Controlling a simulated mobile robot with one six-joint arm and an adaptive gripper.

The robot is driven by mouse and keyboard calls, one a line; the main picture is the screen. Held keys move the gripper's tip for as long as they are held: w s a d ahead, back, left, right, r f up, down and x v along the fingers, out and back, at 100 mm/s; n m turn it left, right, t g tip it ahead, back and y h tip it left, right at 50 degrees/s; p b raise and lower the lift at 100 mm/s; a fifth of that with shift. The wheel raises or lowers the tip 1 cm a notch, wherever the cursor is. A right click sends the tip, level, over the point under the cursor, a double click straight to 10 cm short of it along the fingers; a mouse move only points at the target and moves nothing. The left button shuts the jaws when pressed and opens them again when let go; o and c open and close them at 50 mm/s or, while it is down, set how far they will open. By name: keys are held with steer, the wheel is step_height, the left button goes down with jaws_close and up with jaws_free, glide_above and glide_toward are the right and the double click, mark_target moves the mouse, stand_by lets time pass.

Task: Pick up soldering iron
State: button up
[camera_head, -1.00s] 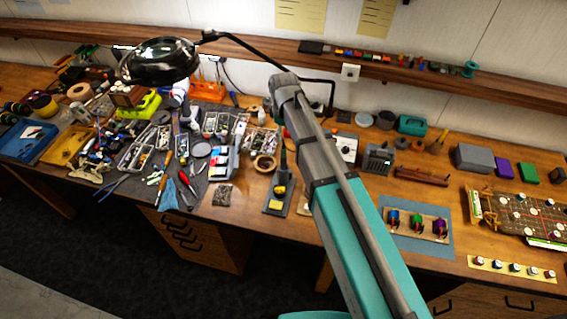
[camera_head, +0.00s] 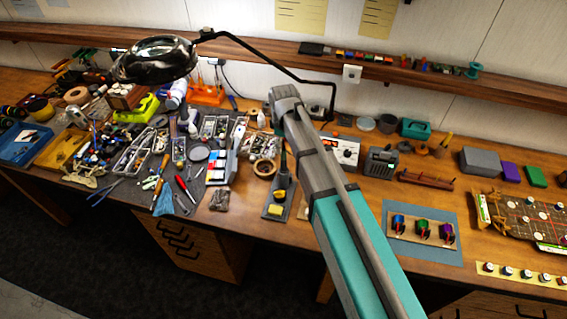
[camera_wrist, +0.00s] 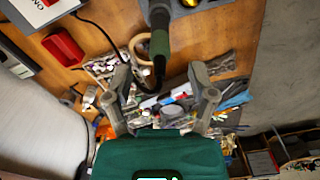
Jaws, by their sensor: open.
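The soldering iron (camera_head: 283,166) stands upright in its holder on the workbench. The holder's base (camera_head: 268,213) carries a yellow sponge. In the wrist view the iron's dark handle with a green section (camera_wrist: 160,42) hangs in at the top centre. My gripper (camera_wrist: 160,80) is open and empty. Its two fingers spread to either side below the handle, with the handle's lower end roughly in line with the gap. I cannot tell the exact depth between them. In the head view my arm hides the gripper.
A white soldering station (camera_head: 342,151) and a grey box (camera_head: 380,162) stand right of my arm. A roll of tape (camera_head: 264,168) lies beside the iron. A magnifier lamp (camera_head: 155,62) overhangs the crowded left bench. A dark cable shows in the wrist view (camera_wrist: 102,32).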

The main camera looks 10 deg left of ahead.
mark_target(284, 166)
steer(key=shift+f+b, duration=2.6)
steer(key=shift+f, duration=0.05)
jaws_close()
